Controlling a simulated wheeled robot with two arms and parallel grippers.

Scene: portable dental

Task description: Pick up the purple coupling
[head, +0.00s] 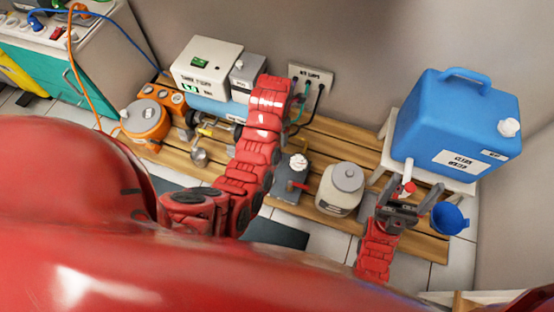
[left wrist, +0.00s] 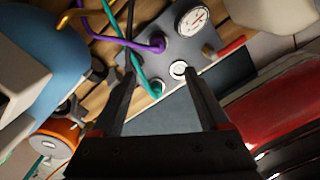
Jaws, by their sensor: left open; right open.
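In the left wrist view the purple coupling (left wrist: 158,44) is at the end of a curved purple hose, at the grey manifold block (left wrist: 205,48). My left gripper (left wrist: 160,66) is open, its two fingers pointing at the block with nothing between them. The coupling lies just beyond the fingertips, nearer the left finger. In the head view the block (head: 289,188) shows right of my left arm; the coupling and left gripper are not discernible there.
A teal hose coupling (left wrist: 156,88) and a round port (left wrist: 178,68) sit close to the purple coupling. The block also carries a gauge (left wrist: 193,20) and a red lever (left wrist: 230,45).

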